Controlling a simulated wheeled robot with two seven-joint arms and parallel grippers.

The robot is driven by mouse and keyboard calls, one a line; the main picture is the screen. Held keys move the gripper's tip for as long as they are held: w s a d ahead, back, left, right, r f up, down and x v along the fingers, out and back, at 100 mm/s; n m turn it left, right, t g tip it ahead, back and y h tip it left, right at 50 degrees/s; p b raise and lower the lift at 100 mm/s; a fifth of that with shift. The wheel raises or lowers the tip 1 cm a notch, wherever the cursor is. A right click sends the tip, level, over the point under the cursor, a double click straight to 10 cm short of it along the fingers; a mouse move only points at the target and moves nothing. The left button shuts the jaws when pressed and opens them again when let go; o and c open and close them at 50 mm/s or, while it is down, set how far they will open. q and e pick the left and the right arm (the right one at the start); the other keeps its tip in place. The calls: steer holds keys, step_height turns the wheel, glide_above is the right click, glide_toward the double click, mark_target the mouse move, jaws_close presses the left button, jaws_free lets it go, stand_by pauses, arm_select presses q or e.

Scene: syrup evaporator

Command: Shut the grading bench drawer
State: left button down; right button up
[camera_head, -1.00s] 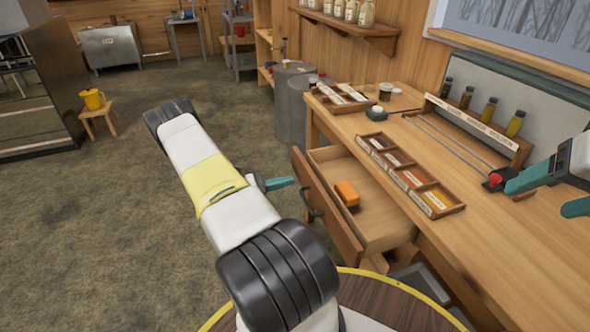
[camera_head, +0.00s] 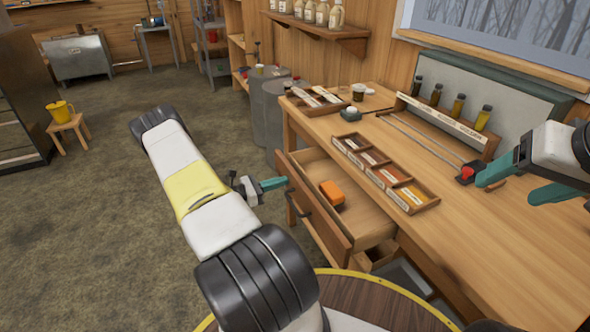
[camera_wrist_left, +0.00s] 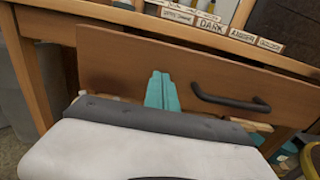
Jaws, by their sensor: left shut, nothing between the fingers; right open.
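The grading bench drawer (camera_head: 318,226) stands open, pulled out from the wooden bench (camera_head: 480,229) toward the left. An orange block (camera_head: 332,192) lies inside it. In the left wrist view the drawer front (camera_wrist_left: 150,62) fills the upper middle, with its dark handle (camera_wrist_left: 230,101) to the right of my fingers. My left gripper (camera_head: 275,183) is shut and empty, its teal fingertips at the outer face of the drawer front near its far end; I cannot tell whether they touch. My right gripper (camera_head: 510,184) is open above the bench top at the right.
A divided tray of coloured samples (camera_head: 386,174) lies on the bench above the drawer. A rack of bottles (camera_head: 440,117) stands behind it. A grey drum (camera_head: 272,115) stands at the bench's far end. Floor left of the drawer is clear.

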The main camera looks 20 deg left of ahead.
mark_target(324, 176)
arm_select(q)
steer(key=x, duration=1.7)
steer(key=shift+d, duration=0.15)
steer(key=shift+w+d, duration=0.1)
steer(key=shift+w, duration=0.05)
steer(key=shift+r, duration=0.1)
